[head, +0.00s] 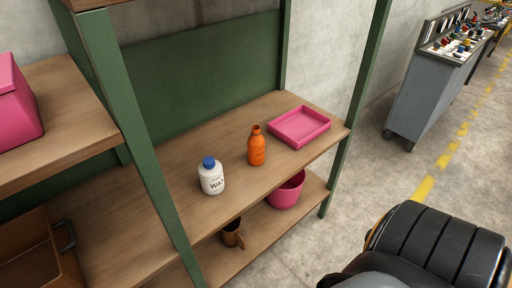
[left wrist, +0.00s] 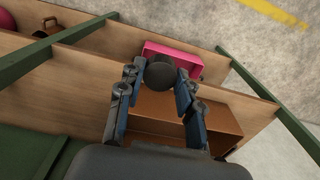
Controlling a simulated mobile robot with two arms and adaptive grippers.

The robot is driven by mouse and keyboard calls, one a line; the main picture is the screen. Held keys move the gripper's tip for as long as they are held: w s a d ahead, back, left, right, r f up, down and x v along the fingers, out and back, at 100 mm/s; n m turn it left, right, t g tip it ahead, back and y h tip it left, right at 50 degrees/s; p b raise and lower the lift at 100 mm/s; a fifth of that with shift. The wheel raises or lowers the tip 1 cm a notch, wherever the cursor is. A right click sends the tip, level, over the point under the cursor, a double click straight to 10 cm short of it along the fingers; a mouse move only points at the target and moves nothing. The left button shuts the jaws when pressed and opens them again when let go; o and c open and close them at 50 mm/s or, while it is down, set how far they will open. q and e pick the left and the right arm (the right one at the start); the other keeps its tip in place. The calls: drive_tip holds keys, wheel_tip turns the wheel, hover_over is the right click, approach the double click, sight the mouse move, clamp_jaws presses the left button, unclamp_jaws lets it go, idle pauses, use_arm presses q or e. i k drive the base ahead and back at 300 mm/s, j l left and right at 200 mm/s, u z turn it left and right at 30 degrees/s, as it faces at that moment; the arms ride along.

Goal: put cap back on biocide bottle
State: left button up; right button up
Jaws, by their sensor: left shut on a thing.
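In the left wrist view my left gripper (left wrist: 160,80) is shut on a dark round cap (left wrist: 160,73), held between its fingertips above the shelf unit. The left gripper does not show in the head view. An orange bottle (head: 256,150) stands upright on the wooden shelf (head: 185,212) with a narrow bare neck and no cap on it. Its label is too small to read. A white bottle (head: 211,180) with a blue cap on it stands to its left, its label starting with "WA". My right gripper is in neither view.
A pink tray (head: 300,126) lies right of the orange bottle. A pink bucket (head: 287,191) and brown mug (head: 233,234) stand on the lower shelf. A green post (head: 146,150) rises at the front. A brown box (left wrist: 222,124) and pink box (left wrist: 190,58) lie below the left gripper.

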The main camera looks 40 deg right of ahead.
sight(255, 142)
drive_tip(key=i+l, duration=0.1)
drive_tip(key=l, duration=1.6)
drive_tip(key=i+l, duration=0.15)
drive_tip(key=l, duration=0.75)
